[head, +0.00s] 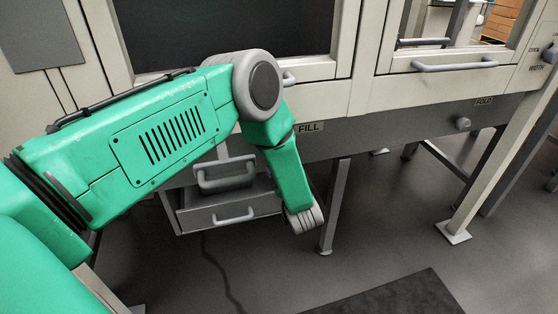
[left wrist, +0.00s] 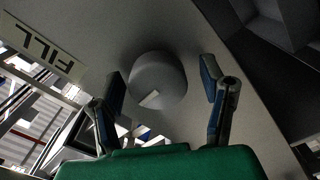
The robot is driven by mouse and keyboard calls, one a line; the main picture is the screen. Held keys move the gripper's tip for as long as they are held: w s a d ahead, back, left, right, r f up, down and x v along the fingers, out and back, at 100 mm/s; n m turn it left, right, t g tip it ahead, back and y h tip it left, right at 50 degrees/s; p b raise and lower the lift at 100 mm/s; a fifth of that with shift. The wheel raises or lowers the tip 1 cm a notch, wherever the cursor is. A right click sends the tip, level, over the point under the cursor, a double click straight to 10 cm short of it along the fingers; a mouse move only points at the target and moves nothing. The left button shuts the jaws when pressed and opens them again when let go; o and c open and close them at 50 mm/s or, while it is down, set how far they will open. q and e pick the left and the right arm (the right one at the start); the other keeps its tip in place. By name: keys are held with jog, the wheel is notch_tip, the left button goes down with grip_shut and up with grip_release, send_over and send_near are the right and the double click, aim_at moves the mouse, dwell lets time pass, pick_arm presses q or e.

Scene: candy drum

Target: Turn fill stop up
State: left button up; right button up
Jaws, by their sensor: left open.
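The fill knob (left wrist: 160,75) is a round grey knob with a short pale mark on its face, near the FILL label (left wrist: 47,51) in the left wrist view. My left gripper (left wrist: 162,70) is open, with one finger on each side of the knob. Gaps show between the fingers and the knob, and I cannot tell how deep the fingers reach. In the head view the FILL label (head: 309,127) is on the grey panel strip, and my left arm hides the knob and gripper. My right gripper is not in view.
A FOLD label (head: 483,101) and its grey knob (head: 463,124) are farther right on the strip. A drawer unit (head: 230,213) with handles stands below, behind my forearm. Machine legs (head: 335,205) reach the floor. A dark mat (head: 395,295) lies at the front.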

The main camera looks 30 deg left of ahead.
pick_arm(q)
jog(key=v, duration=1.2)
jog(key=shift+w+f, duration=0.15)
jog(key=shift+f, duration=0.05)
